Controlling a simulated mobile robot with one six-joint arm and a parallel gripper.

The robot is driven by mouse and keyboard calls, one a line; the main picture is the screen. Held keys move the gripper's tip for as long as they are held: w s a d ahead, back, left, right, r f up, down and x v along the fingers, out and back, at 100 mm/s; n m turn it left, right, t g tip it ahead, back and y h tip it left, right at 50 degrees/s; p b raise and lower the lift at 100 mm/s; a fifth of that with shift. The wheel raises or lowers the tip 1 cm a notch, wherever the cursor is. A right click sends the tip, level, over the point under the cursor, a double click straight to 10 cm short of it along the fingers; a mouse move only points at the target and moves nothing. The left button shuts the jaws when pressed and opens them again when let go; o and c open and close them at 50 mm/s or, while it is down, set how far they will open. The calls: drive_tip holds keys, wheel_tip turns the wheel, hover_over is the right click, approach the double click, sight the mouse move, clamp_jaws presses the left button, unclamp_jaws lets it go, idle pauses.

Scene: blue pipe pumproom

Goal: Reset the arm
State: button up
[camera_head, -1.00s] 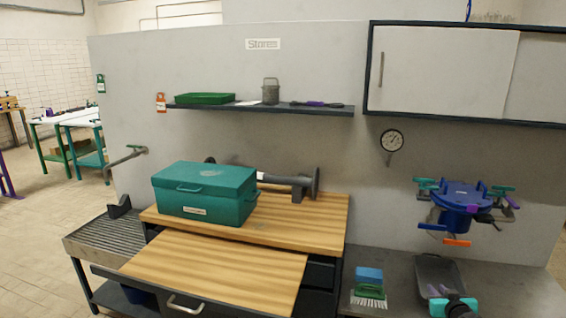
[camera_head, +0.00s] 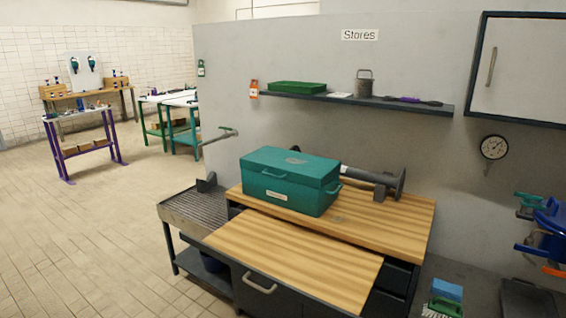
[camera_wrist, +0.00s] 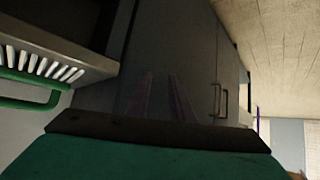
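My gripper (camera_wrist: 160,97) shows dimly in the wrist view as two dark purplish fingers with a gap between them. Nothing shows between the fingers. A dark bar and a teal surface fill the bottom of that view, below the fingers. Grey cabinet doors with a handle (camera_wrist: 218,100) lie beyond the fingers. Neither my arm nor my gripper shows in the head view now.
A teal toolbox (camera_head: 290,180) stands on the wooden-topped bench (camera_head: 400,215). A drawer unit with a wooden top (camera_head: 290,262) juts out in front. A blue valve assembly (camera_head: 546,235) and a brush (camera_head: 443,300) are at right. Tiled floor (camera_head: 90,220) is open at left.

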drive_tip(key=s+a+f+n+g+y, duration=0.2)
drive_tip(key=s+a+f+g, duration=0.15)
drive_tip(key=a+f, duration=0.6)
drive_tip(key=s+a+f+n+g+y, duration=0.2)
drive_tip(key=s+a+f, duration=0.2)
drive_tip(key=a, duration=1.1)
drive_tip(key=s+a+f+g, duration=0.2)
drive_tip(key=s+a+f, duration=0.15)
drive_tip(key=s, duration=0.25)
drive_tip(key=s+a+f+g, duration=0.3)
drive_tip(key=s+a, duration=0.1)
drive_tip(key=s, duration=0.2)
drive_tip(key=s+d+f+m+g+h, duration=0.1)
drive_tip(key=s+d+m+g+h, duration=0.3)
drive_tip(key=s, duration=0.9)
drive_tip(key=shift+s+d+m+g, duration=0.3)
drive_tip(key=shift+d+m+g, duration=0.2)
drive_tip(key=shift+d, duration=0.45)
